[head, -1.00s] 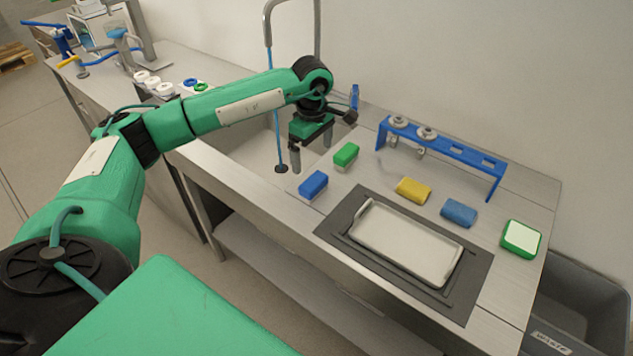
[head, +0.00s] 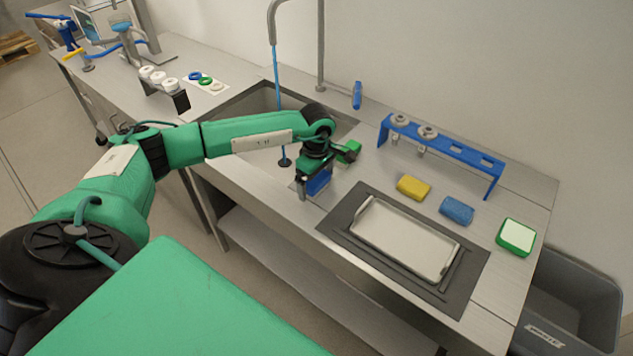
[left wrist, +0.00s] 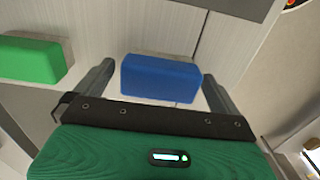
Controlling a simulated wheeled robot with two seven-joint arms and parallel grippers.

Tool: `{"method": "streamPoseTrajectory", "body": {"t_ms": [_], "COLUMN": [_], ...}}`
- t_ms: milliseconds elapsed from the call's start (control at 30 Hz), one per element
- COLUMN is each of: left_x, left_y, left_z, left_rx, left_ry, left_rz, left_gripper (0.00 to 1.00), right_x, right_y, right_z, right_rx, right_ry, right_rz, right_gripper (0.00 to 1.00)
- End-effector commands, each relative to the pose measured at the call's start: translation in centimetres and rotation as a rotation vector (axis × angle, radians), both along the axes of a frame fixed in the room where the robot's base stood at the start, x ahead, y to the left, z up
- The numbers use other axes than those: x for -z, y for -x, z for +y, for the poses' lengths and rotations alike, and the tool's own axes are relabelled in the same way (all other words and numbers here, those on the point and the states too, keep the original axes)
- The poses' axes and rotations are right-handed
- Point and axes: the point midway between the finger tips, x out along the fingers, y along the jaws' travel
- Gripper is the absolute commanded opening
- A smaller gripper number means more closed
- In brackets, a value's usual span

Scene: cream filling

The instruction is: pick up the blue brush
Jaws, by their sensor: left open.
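The blue brush (head: 319,182) lies on the steel counter left of the grey mat, partly hidden behind my left gripper in the head view. My left gripper (head: 316,190) is open and over it, fingers pointing down. In the left wrist view the blue brush (left wrist: 160,78) sits between the two spread fingers of my left gripper (left wrist: 157,88), with a gap showing on each side. A green brush (head: 349,151) lies just behind it, and it also shows in the left wrist view (left wrist: 32,60), outside the left finger. My right gripper is not in view.
A metal tray (head: 408,238) sits on a dark mat (head: 340,215) to the right. Yellow (head: 413,187) and blue (head: 457,210) sponges and a green-white pad (head: 516,237) lie beyond it. A blue rack (head: 440,142) stands behind. The sink (head: 262,100) is at the back left.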

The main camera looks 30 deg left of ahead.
Motion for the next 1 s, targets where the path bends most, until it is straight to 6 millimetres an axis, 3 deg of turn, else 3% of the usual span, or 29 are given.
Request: {"method": "streamPoseTrajectory", "body": {"t_ms": [67,300,733,867,1000], "left_x": [0.0,0.0,-0.9,-2.5,-5.6], "left_y": [0.0,0.0,0.0,-0.1,-0.1], "left_z": [0.0,0.0,0.0,0.0,0.0], "left_rx": [0.000,0.000,0.000,0.001,0.000], "left_ry": [0.000,0.000,0.001,0.000,0.000], "left_rz": [0.000,0.000,-0.001,-0.004,-0.006], "left_gripper": [1.00,0.54,0.54,0.54,0.54], "right_x": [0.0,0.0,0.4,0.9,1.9], "right_y": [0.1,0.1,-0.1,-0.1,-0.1], "right_z": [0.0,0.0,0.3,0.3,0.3], "right_rx": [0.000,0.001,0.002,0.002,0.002], "right_ry": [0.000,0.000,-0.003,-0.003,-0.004], "right_rz": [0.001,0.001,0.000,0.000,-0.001], "right_gripper": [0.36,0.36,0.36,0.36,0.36]}}
